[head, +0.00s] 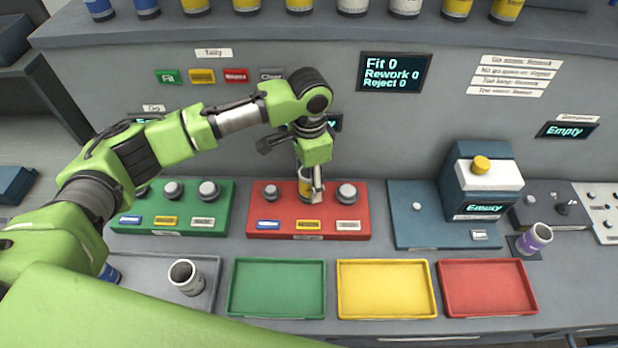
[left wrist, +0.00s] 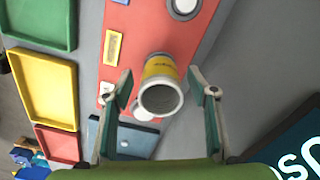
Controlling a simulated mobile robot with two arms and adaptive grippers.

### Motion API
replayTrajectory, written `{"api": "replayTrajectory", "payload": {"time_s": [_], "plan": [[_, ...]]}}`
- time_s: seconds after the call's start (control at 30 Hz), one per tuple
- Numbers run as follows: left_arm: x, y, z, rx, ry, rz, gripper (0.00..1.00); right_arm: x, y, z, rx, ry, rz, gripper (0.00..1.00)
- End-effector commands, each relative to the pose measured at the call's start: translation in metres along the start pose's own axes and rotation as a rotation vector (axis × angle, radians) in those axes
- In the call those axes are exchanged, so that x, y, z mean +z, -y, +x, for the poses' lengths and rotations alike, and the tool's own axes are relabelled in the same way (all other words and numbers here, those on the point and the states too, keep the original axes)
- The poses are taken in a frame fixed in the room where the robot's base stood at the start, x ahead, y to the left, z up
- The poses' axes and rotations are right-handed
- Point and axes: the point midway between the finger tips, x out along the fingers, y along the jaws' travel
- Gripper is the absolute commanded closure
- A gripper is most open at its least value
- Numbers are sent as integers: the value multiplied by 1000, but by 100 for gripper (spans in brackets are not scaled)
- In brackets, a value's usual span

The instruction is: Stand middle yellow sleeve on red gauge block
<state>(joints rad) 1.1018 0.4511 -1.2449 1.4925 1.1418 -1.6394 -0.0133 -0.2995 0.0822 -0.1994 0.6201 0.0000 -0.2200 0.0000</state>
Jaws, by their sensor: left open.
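The red gauge block (head: 258,222) lies on the bench, with a small post on its left, a larger one on its right, and blue, yellow and white labels. The yellow-banded sleeve (head: 305,186) stands upright at its middle position, behind the yellow label; it hides whatever post is there. My left gripper (head: 312,190) is over it. In the left wrist view, the open fingers of my left gripper (left wrist: 160,85) are on either side of the sleeve (left wrist: 161,70), with gaps showing; its open mouth faces the camera. My right gripper is out of view.
A green gauge block (head: 120,200) is to the left, a blue station (head: 430,225) to the right. Green (head: 277,314), yellow (head: 386,314) and red (head: 490,312) trays in front are empty. A grey tray (head: 150,262) holds a grey sleeve (head: 187,278).

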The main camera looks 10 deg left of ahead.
Motion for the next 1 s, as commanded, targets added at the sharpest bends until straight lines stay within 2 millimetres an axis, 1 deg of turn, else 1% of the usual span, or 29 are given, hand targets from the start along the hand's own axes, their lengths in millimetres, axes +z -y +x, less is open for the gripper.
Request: {"api": "replayTrajectory", "payload": {"time_s": [0.07,0.17,0.27,0.5,0.63,0.8,1.0], "plan": [[0,0,-2,0,0,0,47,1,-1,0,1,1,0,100],[-1,0,-11,0,-3,0,47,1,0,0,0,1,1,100],[-1,0,-27,-1,-3,1,47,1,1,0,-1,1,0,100],[-1,1,-80,-3,-4,0,47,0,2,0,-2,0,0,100],[-1,0,-102,-2,-3,1,47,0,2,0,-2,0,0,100],[0,0,-118,-1,-1,1,47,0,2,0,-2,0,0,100],[0,0,-121,0,-1,0,47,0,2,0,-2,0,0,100]]}}
